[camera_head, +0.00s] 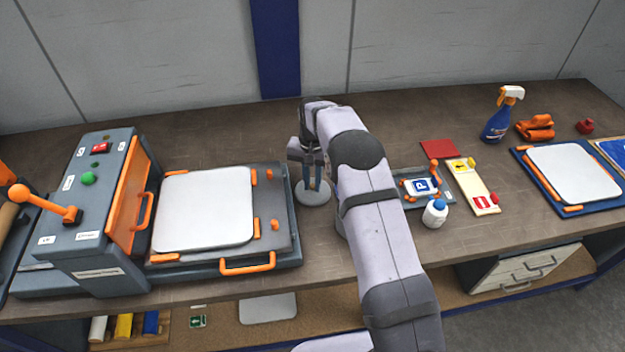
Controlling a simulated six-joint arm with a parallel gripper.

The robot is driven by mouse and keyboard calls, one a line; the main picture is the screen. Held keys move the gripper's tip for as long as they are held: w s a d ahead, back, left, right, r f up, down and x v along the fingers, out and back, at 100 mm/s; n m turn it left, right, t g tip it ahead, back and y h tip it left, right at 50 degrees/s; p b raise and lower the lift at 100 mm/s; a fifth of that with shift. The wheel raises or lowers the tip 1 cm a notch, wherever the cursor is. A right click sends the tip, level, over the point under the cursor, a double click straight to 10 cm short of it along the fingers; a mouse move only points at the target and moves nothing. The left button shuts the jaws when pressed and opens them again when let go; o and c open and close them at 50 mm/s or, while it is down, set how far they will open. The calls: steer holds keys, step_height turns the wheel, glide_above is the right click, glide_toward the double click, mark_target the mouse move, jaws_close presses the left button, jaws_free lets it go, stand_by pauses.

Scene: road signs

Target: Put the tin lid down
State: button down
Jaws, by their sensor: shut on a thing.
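The tin lid (313,197) is a round, light grey disc right of the machine's tray. My gripper (314,184) points down with its fingers shut on the lid's upper middle, and the fingertips hide part of it. The lid looks level and is at or just above the worktop; I cannot tell whether it touches.
A press with a white plate (204,208) stands at left. The worktop behind is clear.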

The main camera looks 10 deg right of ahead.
mark_target(313, 186)
steer(key=shift+f, duration=0.15)
steer(key=shift+f, duration=0.1)
steer(key=c, duration=1.7)
jaws_free()
step_height(313, 186, up, 12)
steer(key=b, duration=0.3)
steer(key=shift+r+b, duration=0.2)
steer(key=shift+b, duration=0.15)
